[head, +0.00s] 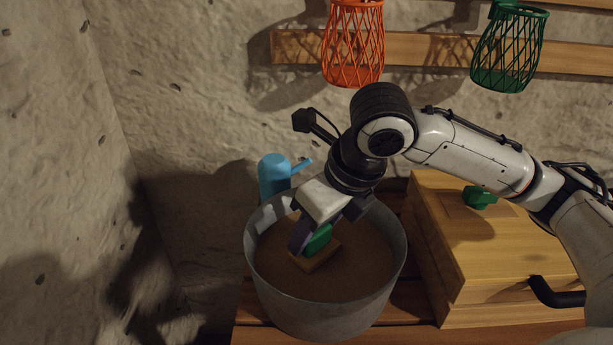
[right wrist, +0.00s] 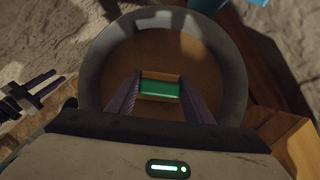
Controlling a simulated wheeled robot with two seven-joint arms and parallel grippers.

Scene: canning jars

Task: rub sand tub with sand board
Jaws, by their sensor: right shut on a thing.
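The sand tub (head: 398,256) is a round grey metal tub with brown sand in it, standing on a wooden slatted bench. The sand board (head: 316,258) is a brown wooden block with a green grip, inside the tub at the sand surface; I cannot tell whether it touches the sand. My right gripper (head: 308,236) reaches down into the tub and is shut on the green grip. In the right wrist view the green grip (right wrist: 159,89) sits between the two fingers, with the tub rim (right wrist: 236,75) all around. My left gripper is not in view in the head view.
A light blue watering can (head: 273,174) stands behind the tub. A wooden box (head: 440,240) with a green knob (head: 479,197) and a black handle (head: 556,294) is close at the right. An orange basket (head: 353,50) and a green basket (head: 508,50) hang on the wall.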

